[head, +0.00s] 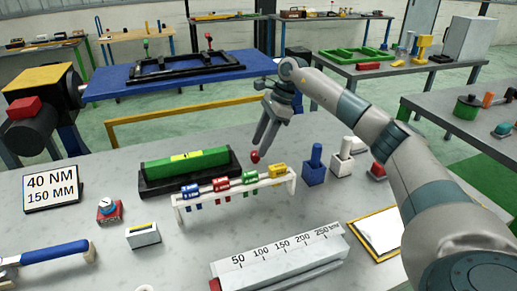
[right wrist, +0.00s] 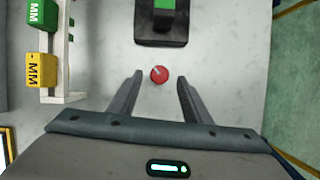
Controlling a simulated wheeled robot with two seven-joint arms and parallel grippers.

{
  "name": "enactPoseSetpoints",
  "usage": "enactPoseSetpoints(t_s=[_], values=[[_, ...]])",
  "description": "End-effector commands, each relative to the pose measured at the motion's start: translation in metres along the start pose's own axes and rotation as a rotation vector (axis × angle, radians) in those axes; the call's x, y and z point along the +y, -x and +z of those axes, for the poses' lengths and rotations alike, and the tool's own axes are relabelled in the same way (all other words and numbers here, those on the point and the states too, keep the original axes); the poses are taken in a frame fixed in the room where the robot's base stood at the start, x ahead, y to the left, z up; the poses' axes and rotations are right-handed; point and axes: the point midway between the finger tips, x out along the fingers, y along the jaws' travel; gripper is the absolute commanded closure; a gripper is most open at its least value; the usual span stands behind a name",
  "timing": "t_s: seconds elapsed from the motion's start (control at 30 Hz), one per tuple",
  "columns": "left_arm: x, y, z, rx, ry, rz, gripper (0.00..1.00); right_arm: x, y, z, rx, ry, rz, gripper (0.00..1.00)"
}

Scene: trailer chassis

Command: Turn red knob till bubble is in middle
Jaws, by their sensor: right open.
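The green spirit level (head: 205,160) lies on a black base in the middle of the table in the head view. Its yellow vial window (head: 180,157) is too small to show where the bubble sits. The red knob (head: 255,157) is just off the base's right end; it shows from above in the right wrist view (right wrist: 159,74). My right gripper (head: 266,138) is open and points down over the knob. In the right wrist view the knob appears between the fingertips, with a gap on each side. My left gripper is not in view.
A white rack (head: 236,199) with coloured labelled pieces stands in front of the level. A blue block (head: 314,172) and a white block (head: 342,160) stand to the right. A sign (head: 52,190) and a small gauge (head: 108,209) are at left. A scale block (head: 280,258) lies in front.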

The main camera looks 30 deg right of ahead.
Motion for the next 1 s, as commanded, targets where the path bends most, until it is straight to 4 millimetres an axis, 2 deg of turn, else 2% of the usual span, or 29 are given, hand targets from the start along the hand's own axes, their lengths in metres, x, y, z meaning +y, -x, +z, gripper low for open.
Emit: enactPoseSetpoints(t_s=[0.33, 0.6, 0.8, 1.0], values=[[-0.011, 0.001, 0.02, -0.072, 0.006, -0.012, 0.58, -0.001, 0.068, 0.0, -0.002, -0.001, -0.005, 0.56], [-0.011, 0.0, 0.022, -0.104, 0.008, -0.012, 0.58, -0.001, 0.119, 0.0, -0.003, 0.0, -0.003, 0.56], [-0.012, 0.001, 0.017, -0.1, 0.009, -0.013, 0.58, -0.001, 0.141, 0.0, -0.001, -0.001, -0.002, 0.56], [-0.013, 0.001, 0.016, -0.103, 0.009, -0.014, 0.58, 0.0, 0.146, -0.001, -0.001, -0.001, -0.001, 0.56]])
